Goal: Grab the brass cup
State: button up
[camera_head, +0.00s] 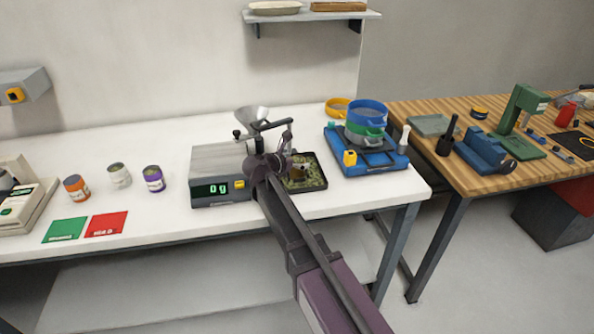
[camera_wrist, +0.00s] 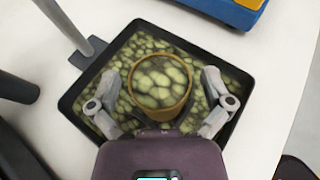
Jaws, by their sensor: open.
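The brass cup (camera_wrist: 187,96) is a round, brown-gold vessel in the wrist view, with pale green bean-like pieces showing inside it. It sits in a black square tray (camera_wrist: 72,103) that holds more of these pieces. My gripper (camera_wrist: 160,85) is open, with one grey finger on each side of the cup; I cannot tell whether either finger touches it. In the head view the cup (camera_head: 298,172) is a small brown shape in the tray (camera_head: 321,180), partly hidden by my gripper (camera_head: 296,168).
A scale (camera_head: 220,175) reading 0 g stands left of the tray, with a metal funnel (camera_head: 251,117) behind. A blue sieve shaker (camera_head: 375,160) stands to the right. Several cans, including an orange one (camera_head: 77,188), and green and red cards (camera_head: 106,224) are at left.

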jog(key=c, duration=1.3)
jog(key=shift+r, duration=0.25)
notch_tip(320, 180, up, 3)
jog(key=p, duration=0.3)
jog(key=shift+p, duration=0.3)
jog(key=s+a, duration=0.1)
jog(key=s, duration=0.4)
jog(key=s+a+r+p, duration=0.1)
jog(key=s, duration=0.4)
jog(key=s+a, duration=0.1)
jog(key=s, duration=0.4)
jog(key=shift+s+a+r, duration=0.2)
jog(key=shift+s+r, duration=0.05)
jog(key=shift+s, duration=0.1)
